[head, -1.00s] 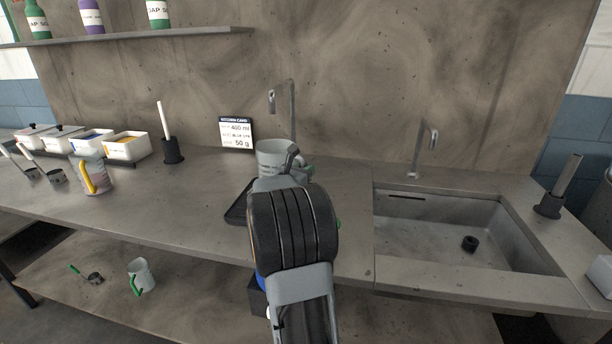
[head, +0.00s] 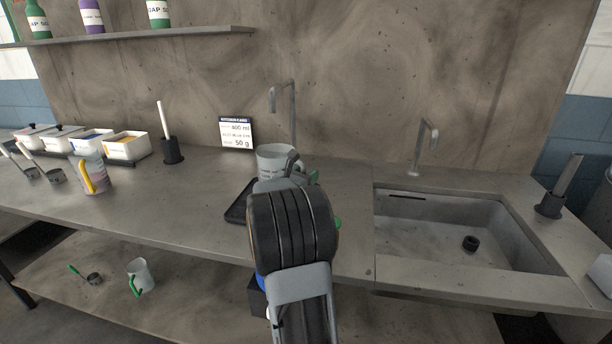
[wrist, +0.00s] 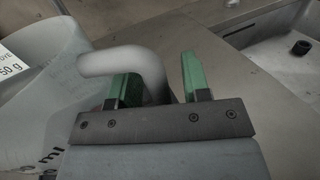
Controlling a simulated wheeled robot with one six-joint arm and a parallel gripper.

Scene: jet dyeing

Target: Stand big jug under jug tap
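The big jug (head: 272,160), pale and translucent with printed marks, stands upright on the counter at the back, below the spout of the jug tap (head: 293,110). In the wrist view the jug (wrist: 50,100) fills the left side, and its thick rounded handle (wrist: 115,60) comes toward my gripper (wrist: 158,88). My gripper is open: its green fingers are apart, with the handle's downward part between them and a gap before the right finger. Whether the left finger touches the handle is unclear. In the head view my gripper (head: 305,175) is partly hidden by my wrist.
A black tray (head: 238,213) lies in front of the jug, partly behind my arm. A recipe card (head: 236,133) stands behind left. The sink (head: 440,235) with its own tap (head: 424,145) is to the right. A smaller jug (head: 95,175) stands left; another jug (head: 141,275) is on the lower shelf.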

